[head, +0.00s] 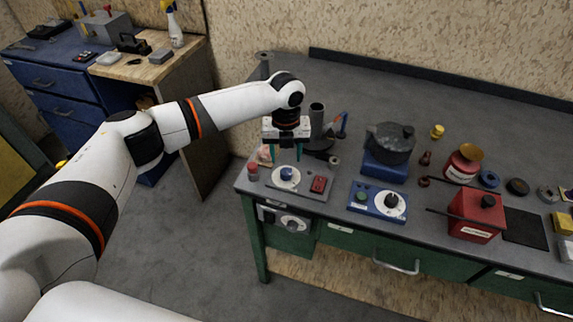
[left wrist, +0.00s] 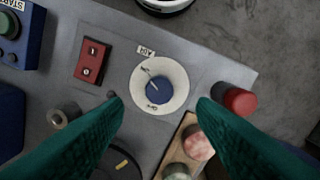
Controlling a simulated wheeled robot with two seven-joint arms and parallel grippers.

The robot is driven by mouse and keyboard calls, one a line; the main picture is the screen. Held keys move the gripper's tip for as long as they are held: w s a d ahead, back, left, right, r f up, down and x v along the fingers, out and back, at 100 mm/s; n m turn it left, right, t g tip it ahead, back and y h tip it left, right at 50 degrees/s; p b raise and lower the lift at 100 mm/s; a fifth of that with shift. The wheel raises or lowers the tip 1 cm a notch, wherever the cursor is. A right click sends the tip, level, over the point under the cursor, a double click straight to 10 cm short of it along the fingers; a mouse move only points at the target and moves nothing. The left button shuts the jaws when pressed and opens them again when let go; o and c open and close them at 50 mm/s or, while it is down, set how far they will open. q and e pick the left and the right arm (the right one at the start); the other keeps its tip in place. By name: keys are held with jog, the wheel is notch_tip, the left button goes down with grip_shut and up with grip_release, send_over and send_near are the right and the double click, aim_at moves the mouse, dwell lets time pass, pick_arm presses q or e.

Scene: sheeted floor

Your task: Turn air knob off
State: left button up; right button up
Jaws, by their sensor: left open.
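The air knob (head: 287,173) is a small blue knob on a white round dial, set on a grey panel (head: 315,192) at the left end of the workbench. In the left wrist view the blue knob (left wrist: 159,90) sits on its white dial (left wrist: 172,68) beside a small "AIR" label. My left gripper (head: 286,154) is open above and slightly behind the knob, pointing down. In the left wrist view its two teal fingers (left wrist: 160,103) stand apart on either side of the knob, holding nothing. I cannot read the knob's exact setting. My right gripper is not in view.
A red switch (head: 319,184) lies right of the dial, and a red-capped item (head: 252,172) stands left. A blue control box (head: 378,200), a dark pot (head: 390,142) and a red box (head: 476,214) are further right.

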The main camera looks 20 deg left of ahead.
aim_at(286, 171)
pick_arm(q)
notch_tip(286, 171, down, 6)
jog(key=shift+f+p, duration=0.1)
jog(key=shift+p, duration=0.4)
jog(key=shift+c, duration=0.3)
jog(key=c, duration=0.9)
